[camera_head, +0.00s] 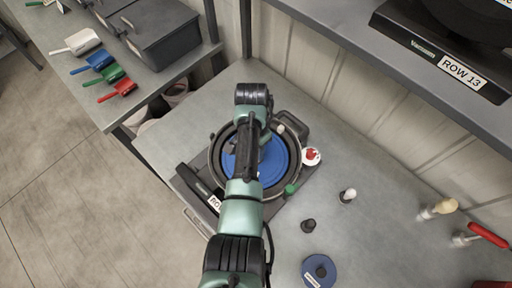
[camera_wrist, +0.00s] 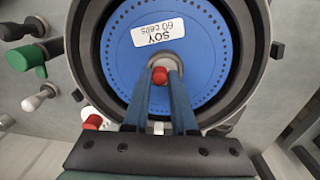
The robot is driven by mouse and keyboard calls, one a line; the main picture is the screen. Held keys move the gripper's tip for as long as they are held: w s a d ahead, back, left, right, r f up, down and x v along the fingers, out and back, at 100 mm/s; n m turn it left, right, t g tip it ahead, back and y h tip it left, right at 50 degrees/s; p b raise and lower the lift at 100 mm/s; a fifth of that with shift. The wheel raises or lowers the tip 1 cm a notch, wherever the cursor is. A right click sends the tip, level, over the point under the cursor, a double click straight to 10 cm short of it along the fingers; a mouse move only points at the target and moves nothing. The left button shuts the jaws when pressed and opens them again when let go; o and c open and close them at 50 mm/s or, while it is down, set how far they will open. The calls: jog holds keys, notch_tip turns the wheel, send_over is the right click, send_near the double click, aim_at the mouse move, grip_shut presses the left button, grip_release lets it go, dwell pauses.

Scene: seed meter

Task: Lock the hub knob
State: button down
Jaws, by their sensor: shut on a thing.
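The seed meter shows as a round dark housing (camera_head: 215,155) on the bench, and its dark rim also shows in the wrist view (camera_wrist: 262,60). A blue seed disc (camera_wrist: 120,62) labelled "SOY 60 cells" lies inside it. The red hub knob (camera_wrist: 160,74) is at the disc's centre, in a pale round hub. My gripper (camera_wrist: 160,88) is shut on the hub knob, with one finger on each side of it. In the head view my arm hides the hub and the fingertips. The knob's turn position cannot be told.
A green knob (camera_head: 291,188) and a red-and-white dial (camera_head: 311,156) sit at the housing's right side. A black knob (camera_head: 308,226), a white knob (camera_head: 348,195) and a loose blue disc (camera_head: 318,272) stand on the bench. A shelf with a "ROW 13" unit (camera_head: 440,55) overhangs the right.

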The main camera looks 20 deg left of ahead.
jog(key=shift+w+r+m, duration=0.1)
jog(key=shift+m, duration=0.9)
jog(key=c, duration=0.7)
grip_release()
jog(key=r, duration=1.3)
jog(key=shift+w+a, duration=0.1)
jog(key=shift+a, duration=0.15)
